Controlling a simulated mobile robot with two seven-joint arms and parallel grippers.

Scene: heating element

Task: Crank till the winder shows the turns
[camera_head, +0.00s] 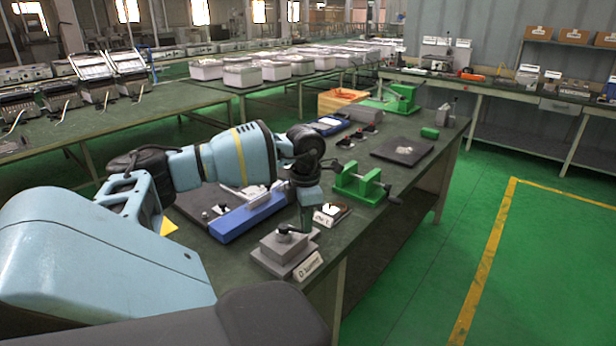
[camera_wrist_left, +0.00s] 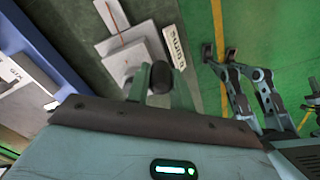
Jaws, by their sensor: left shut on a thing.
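A stepped grey block device (camera_head: 278,252) stands at the near corner of the green bench, with a white label plate (camera_head: 308,267) before it. A dark knob shows on its top. In the left wrist view, the grey block (camera_wrist_left: 128,45) carries a red line, and a black knob (camera_wrist_left: 160,76) sits at the fingers. My left gripper is shut on what looks like this knob; the contact is partly hidden. No turn reading is legible. My right gripper (camera_wrist_left: 235,62) appears over the floor, its jaw opening unclear.
A blue tray (camera_head: 248,214) lies left of the device. A small labelled block (camera_head: 330,214) and a green vise (camera_head: 358,184) stand behind it. A dark mat (camera_head: 402,151) lies farther back. Green floor is clear to the right.

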